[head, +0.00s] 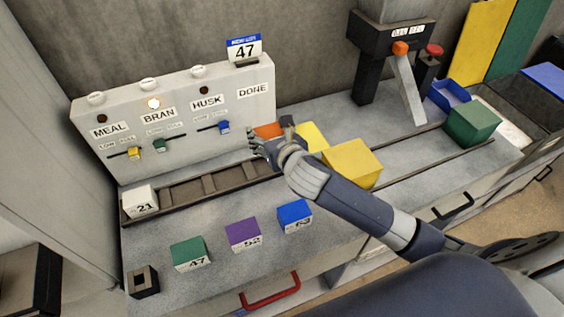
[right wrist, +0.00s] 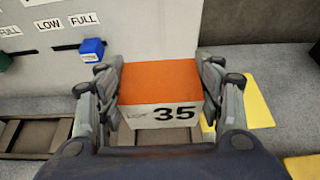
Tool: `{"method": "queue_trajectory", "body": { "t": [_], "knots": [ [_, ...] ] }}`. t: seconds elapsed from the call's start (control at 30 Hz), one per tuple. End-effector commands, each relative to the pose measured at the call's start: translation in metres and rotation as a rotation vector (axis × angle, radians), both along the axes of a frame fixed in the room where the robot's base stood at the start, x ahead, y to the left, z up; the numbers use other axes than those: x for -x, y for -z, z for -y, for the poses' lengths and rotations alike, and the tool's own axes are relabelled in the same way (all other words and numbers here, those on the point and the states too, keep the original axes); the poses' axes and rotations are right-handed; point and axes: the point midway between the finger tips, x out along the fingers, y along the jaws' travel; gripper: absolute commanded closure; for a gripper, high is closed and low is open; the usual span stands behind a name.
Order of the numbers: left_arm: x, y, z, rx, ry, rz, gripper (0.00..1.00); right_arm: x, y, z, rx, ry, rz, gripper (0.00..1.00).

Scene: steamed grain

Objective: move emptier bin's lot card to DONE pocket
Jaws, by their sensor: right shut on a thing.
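My right gripper (right wrist: 165,100) is shut on an orange-topped block (right wrist: 158,82) with a white face reading "LOT 35". The block's orange top (head: 268,131) also shows in the head view, in front of the panel's right end below DONE (head: 253,90). The white panel (head: 182,86) also bears labels MEAL, BRAN and HUSK. Yellow (head: 134,152) and blue sliders (head: 224,127) sit near the right ends of their slots; the green slider (head: 159,145) sits farther left in its slot. The BRAN lamp (head: 154,103) is lit. My left gripper is not in view.
A white block "21" (head: 140,201) stands on the rail's left end. Green (head: 190,252), purple (head: 243,235) and blue (head: 294,216) numbered blocks stand in front. A large yellow block (head: 352,164) is near my right forearm. A "47" sign (head: 244,48) stands atop the panel.

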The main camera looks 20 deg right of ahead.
Motion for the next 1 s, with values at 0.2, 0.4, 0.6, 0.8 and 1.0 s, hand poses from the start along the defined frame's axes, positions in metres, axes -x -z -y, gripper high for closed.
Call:
{"method": "queue_trajectory", "body": {
  "t": [0.2,0.4,0.6,0.8,1.0],
  "knots": [
    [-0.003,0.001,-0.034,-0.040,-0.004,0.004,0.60,0.001,0.040,-0.001,-0.002,0.001,-0.004,0.65],
    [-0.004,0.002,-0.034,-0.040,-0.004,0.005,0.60,0.001,0.061,-0.001,-0.002,0.000,-0.005,0.65],
    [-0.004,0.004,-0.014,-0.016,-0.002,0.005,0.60,0.001,0.084,-0.001,-0.001,0.000,-0.002,0.65],
    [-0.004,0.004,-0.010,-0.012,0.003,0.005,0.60,0.001,0.085,-0.001,0.000,-0.001,-0.001,0.65],
    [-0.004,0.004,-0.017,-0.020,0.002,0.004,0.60,0.001,0.088,-0.001,0.000,-0.001,-0.002,0.34]
  ]
}}
